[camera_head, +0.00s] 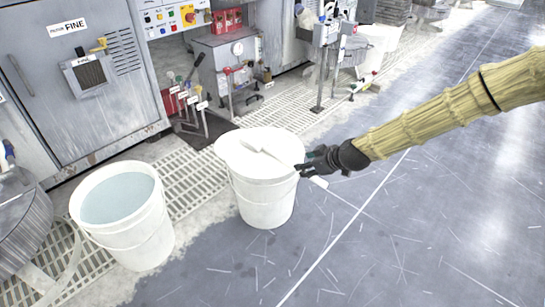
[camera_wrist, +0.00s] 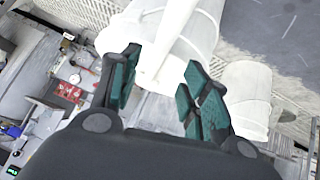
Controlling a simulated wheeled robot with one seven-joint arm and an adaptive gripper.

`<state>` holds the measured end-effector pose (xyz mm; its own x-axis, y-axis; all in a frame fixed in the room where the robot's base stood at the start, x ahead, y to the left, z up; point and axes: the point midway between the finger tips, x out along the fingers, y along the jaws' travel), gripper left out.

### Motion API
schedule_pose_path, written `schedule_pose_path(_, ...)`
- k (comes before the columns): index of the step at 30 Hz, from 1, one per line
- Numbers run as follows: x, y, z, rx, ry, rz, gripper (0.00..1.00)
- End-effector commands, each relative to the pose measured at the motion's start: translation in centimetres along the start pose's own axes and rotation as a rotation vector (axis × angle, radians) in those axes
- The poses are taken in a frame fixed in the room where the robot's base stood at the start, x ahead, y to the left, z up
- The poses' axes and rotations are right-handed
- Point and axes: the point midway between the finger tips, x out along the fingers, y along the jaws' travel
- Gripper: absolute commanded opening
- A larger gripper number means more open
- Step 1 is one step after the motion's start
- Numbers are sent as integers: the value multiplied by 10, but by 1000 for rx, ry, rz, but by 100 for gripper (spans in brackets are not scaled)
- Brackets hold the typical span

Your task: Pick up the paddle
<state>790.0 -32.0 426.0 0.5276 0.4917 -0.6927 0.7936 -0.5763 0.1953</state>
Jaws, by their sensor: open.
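The white paddle (camera_head: 262,149) lies across the top of a white bucket (camera_head: 264,201) in the head view. A short white end (camera_head: 319,182) shows just past my gripper, probably its handle. My gripper (camera_head: 304,168) is open at the right of the bucket's rim, by the handle side. In the wrist view a white shaft, probably the paddle (camera_wrist: 158,62), runs between the open green-padded fingers of my gripper (camera_wrist: 160,65). I cannot tell whether the fingers touch it. White on white makes the paddle's outline hard to see.
A second white bucket (camera_head: 140,238) with pale blue liquid stands at the left. A grey cabinet (camera_head: 75,120) and a row of levers (camera_head: 190,105) stand behind. Grating (camera_head: 195,175) runs along the floor. The grey floor (camera_head: 400,240) at the right is clear.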

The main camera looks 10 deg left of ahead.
Motion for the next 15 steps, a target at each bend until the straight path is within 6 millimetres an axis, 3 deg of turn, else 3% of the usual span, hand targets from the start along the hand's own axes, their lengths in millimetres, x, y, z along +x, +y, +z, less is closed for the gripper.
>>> schedule_pose_path(3,18,-1,2,0,-1,0,46)
schedule_pose_path(15,52,0,-2,-1,-1,-1,46)
